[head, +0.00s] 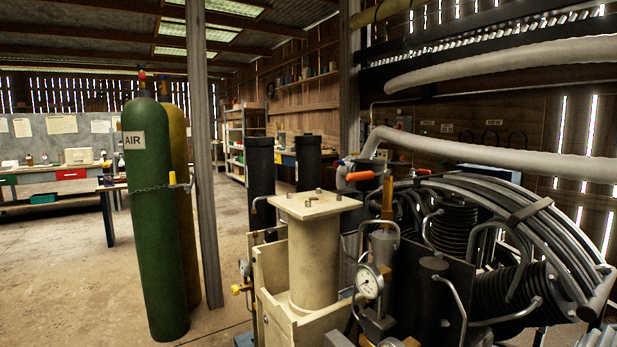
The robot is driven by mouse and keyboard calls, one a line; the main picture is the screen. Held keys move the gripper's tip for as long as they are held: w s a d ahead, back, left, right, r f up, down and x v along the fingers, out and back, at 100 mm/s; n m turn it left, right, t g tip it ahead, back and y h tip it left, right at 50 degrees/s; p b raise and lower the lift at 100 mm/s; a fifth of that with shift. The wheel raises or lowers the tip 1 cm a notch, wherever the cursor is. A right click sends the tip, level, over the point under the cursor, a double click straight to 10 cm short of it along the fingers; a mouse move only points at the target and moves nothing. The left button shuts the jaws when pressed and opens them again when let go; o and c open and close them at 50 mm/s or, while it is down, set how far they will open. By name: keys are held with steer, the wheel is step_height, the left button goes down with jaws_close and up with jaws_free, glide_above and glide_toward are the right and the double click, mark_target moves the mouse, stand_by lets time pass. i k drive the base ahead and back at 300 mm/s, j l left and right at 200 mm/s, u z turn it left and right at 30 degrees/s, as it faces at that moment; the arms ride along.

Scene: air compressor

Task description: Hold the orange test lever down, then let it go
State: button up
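An orange lever-like handle (360,176) sticks out to the left near the top of the compressor, beside the cream pillar block. A second small orange piece (424,171) lies a little to its right. An upright brass-orange fitting (387,198) stands below and between them, above a round pressure gauge (369,281). I cannot tell for certain which orange piece is the test lever. Another orange part (411,342) is cut off at the bottom edge. My gripper is not visible in the head view, and nothing is seen touching these pieces.
The compressor (455,220), with ribbed cylinders and curved pipes, fills the right side. The cream block (313,260) stands at its left front. A green AIR cylinder (155,220) and a grey post (201,150) stand left. Concrete floor (60,270) is open at far left.

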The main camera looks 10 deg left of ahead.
mark_target(364, 175)
steer(key=i+j, duration=0.25)
steer(key=j, duration=0.15)
steer(key=i+j+z, duration=0.1)
steer(key=i+j, duration=0.35)
steer(key=j, duration=0.3)
steer(key=i+j, duration=0.25)
steer(key=j, duration=0.15)
steer(key=i+j+z, duration=0.1)
steer(key=j, duration=0.3)
steer(key=i+j, duration=0.1)
steer(key=i, duration=0.25)
steer(key=i+j+z, duration=0.1)
steer(key=i, duration=0.25)
